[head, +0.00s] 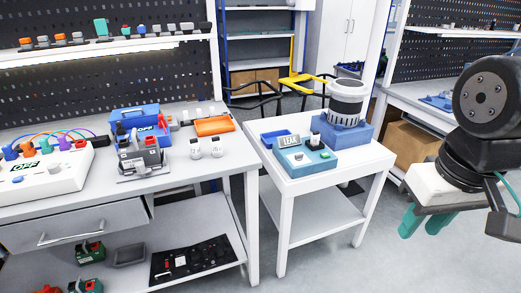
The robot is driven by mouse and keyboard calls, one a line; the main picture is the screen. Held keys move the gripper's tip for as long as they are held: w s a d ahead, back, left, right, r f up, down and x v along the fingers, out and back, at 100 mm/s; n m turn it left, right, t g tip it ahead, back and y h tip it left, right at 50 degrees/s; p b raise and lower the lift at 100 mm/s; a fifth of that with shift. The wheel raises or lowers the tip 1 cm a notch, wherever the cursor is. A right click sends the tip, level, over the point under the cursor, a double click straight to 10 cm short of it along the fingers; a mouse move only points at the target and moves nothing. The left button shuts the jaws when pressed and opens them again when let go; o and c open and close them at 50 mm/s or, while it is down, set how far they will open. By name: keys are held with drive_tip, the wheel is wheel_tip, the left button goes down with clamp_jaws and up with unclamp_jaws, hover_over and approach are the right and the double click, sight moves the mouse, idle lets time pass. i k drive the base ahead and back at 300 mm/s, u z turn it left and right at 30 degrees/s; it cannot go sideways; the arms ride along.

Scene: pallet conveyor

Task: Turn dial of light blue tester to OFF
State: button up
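The light blue tester (300,162) sits on the white side table (322,183) in the middle of the head view. It has a small grey display with dark characters (289,139), too small to read surely. A dark upright part (314,140), maybe the dial, stands at its back right; its setting cannot be told. Small green and white details show on its top. My gripper (426,222) hangs at the right, well apart from the tester. Its two teal fingers are spread with nothing between them.
A grey and white cylindrical device (347,98) on a blue base stands behind the tester. On the left bench are a white box marked OFF (38,177), a blue bin (135,116), a vise-like device (140,157) and an orange tray (214,125). Floor right of the table is clear.

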sight(298, 157)
drive_tip(key=u, duration=0.2)
drive_tip(key=i, duration=0.95)
drive_tip(key=z, duration=0.25)
